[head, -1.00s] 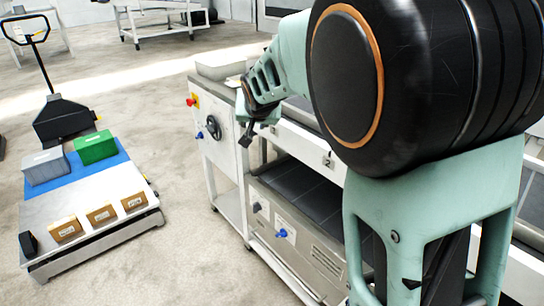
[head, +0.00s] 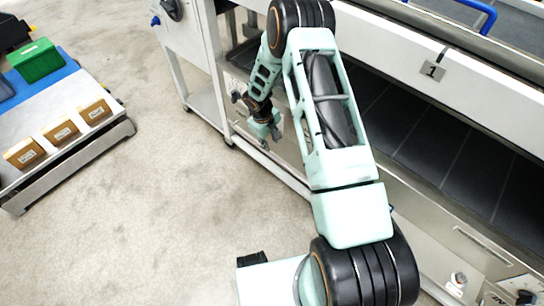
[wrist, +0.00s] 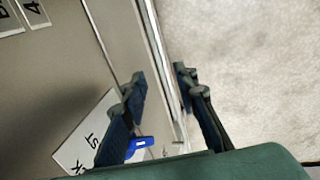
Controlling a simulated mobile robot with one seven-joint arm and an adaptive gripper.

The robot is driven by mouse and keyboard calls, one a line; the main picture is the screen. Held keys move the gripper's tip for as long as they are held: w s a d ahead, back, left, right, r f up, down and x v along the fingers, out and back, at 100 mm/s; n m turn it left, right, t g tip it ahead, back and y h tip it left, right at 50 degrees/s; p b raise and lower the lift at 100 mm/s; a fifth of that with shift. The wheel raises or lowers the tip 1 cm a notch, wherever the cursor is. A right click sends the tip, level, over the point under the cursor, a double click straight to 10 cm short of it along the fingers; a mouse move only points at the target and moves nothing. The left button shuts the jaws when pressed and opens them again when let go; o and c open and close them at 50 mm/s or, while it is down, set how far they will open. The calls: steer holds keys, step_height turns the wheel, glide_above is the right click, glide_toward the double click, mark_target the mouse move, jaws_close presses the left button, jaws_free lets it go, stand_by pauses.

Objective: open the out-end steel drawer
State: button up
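A steel front panel (head: 290,150) low on the machine stands behind my gripper, mostly hidden by my arm. Another steel front (head: 470,225) with a long slim handle (head: 484,244) shows at the lower right. I cannot tell which of them is the out-end drawer. My gripper (head: 271,139) points down beside the near panel. In the wrist view my gripper (wrist: 162,80) is open, fingers apart, with the panel's bright edge strip (wrist: 158,45) seen between them. Contact is not clear. A blue knob (wrist: 139,143) and a white label (wrist: 78,140) show by the left finger.
The machine's white frame leg (head: 210,50) and lower shelf (head: 205,108) stand left of my gripper. A platform cart (head: 65,105) with boxes and a green bin (head: 36,60) stands at the far left. Bare floor (head: 150,200) lies between cart and machine.

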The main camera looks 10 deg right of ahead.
mark_target(275, 158)
steer(key=b+x, duration=0.1)
steer(key=x, duration=0.4)
steer(key=b+x, duration=0.1)
steer(key=x, duration=0.5)
steer(key=shift+s+f+b, duration=0.15)
steer(key=shift+f+b, duration=0.15)
steer(key=shift+c, duration=0.5)
jaws_close()
